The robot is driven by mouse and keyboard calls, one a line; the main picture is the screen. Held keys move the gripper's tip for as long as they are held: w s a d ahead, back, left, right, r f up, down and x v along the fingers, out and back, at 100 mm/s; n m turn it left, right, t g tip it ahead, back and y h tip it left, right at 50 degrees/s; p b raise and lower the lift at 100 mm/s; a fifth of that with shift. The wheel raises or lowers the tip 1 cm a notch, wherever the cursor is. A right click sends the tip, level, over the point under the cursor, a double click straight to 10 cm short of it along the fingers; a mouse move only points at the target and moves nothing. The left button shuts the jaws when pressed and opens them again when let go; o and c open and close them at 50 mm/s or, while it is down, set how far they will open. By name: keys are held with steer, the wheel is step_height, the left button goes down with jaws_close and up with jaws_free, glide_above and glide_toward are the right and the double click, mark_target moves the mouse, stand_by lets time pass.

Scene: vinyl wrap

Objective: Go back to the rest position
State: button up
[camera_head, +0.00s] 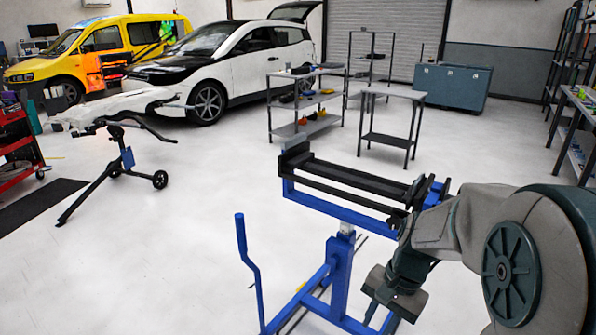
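My gripper (388,302) hangs at the end of my arm at the lower right of the head view. It is below and to the right of the blue stand's top and points down. Its fingers are small and partly cut off by the picture's lower edge, so its opening is hard to read. I see nothing held in it. My arm's large grey links fill the right side and hide part of the stand's right end.
A blue stand (341,272) with black rails (350,180) stands close to my arm. Behind it are a small grey table (392,92), a shelf rack (305,130) and a blue chest (452,87). A black stand (118,165) is at left. White floor is open between.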

steer(key=s+r+n+t+h+p, duration=0.1)
steer(key=s+r+n+t+p, duration=0.1)
steer(key=r, duration=0.5)
steer(key=s+r+n+t+h+p, duration=0.1)
steer(key=s+r+n+h+p, duration=0.1)
steer(key=s+r+n+p, duration=0.3)
step_height(320, 180, up, 3)
steer(key=shift+s+a+r+t+p, duration=0.1)
steer(key=shift+s+a+t+p, duration=0.3)
steer(key=shift+s, duration=0.35)
